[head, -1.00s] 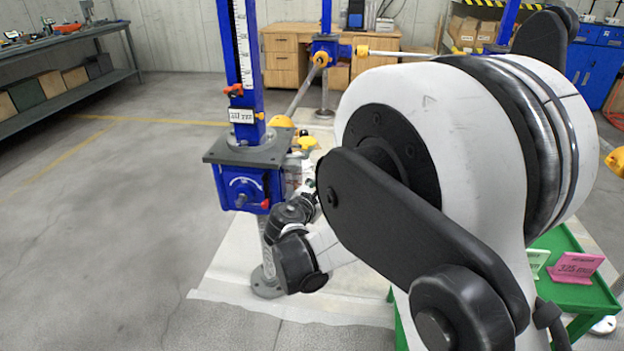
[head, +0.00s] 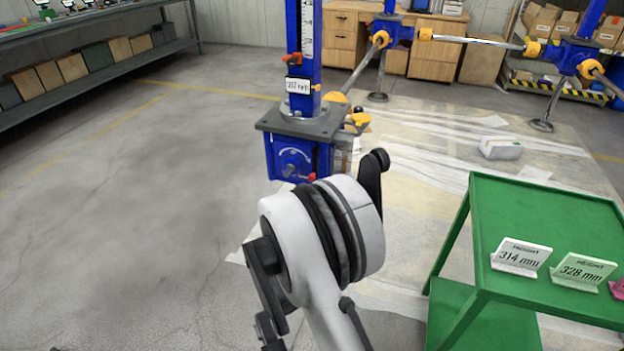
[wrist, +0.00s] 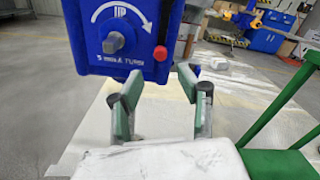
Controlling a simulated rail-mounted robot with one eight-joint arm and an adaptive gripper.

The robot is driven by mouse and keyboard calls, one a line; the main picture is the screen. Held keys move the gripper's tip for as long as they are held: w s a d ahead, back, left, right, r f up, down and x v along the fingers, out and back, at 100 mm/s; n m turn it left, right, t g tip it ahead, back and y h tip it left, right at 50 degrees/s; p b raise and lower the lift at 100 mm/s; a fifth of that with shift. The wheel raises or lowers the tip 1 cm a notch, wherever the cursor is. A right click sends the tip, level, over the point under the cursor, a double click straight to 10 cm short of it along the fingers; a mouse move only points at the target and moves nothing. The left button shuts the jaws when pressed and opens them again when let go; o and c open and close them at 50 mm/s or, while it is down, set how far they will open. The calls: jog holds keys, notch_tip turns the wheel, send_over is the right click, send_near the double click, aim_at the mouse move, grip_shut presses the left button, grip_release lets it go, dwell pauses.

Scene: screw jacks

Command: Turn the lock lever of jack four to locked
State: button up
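A blue jack (head: 304,25) stands left of centre in the head view, with a scale and a small height plate on its column. Its gearbox (head: 286,155) has a dial and a red knob (head: 311,178) at its lower right. A red lever-like part (head: 291,59) sits higher on the column. I cannot tell which is the lock lever, and no jack number is readable. In the wrist view the gearbox shows an UP arrow, a grey shaft end and the red knob (wrist: 160,53). My gripper (wrist: 158,76) is open and empty below it, not visibly touching.
A green cart (head: 540,205) with height cards stands at the right, close to my arm. Other blue jacks (head: 392,35) with yellow-ended shafts stand behind. A white block (head: 500,148) lies on the floor sheet. The floor at left is clear.

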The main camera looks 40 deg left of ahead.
aim_at(310, 180)
jog(key=b+x, duration=0.1)
jog(key=x, duration=0.9)
jog(key=shift+b, duration=0.3)
jog(key=shift+c, duration=0.2)
grip_shut()
